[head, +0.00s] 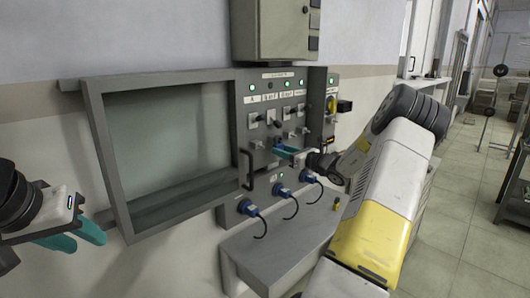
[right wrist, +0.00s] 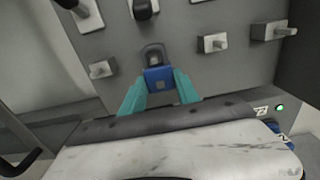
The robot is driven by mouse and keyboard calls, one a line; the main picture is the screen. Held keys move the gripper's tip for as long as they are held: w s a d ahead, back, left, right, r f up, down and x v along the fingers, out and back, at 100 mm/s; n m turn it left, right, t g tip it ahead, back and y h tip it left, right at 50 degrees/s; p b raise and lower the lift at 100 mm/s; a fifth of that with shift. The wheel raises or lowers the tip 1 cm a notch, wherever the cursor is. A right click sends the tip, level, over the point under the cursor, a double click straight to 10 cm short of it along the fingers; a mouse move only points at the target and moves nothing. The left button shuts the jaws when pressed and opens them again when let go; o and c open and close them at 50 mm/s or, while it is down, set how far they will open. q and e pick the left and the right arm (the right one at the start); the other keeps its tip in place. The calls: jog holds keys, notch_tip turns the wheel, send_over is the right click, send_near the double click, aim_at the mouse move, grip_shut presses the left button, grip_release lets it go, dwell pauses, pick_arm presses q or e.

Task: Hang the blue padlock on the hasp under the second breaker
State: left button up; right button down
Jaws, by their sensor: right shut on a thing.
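The blue padlock (right wrist: 158,80) is upright between the teal fingers of my right gripper (right wrist: 160,92), which is shut on it. Its grey shackle (right wrist: 153,54) points up against the panel, below a black breaker handle (right wrist: 145,9). Hasps show to its left (right wrist: 102,69) and right (right wrist: 213,43). The hasp behind the shackle is hidden, and I cannot tell whether the shackle is around it. In the head view my right gripper (head: 286,152) is at the breaker panel (head: 262,98), below the second breaker (head: 270,117). My left gripper (head: 80,236) is open and empty at far left.
An open framed door (head: 92,130) stands left of the panel. Below are blue plugs (head: 246,207) with hanging black cables and a grey ledge (head: 270,248). A grey box (head: 270,32) hangs above. Free floor lies to the right.

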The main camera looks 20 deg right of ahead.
jog(key=shift+f, duration=0.55)
dwell(0.8)
jog(key=c, duration=0.8)
grip_release()
jog(key=shift+v, duration=3.85)
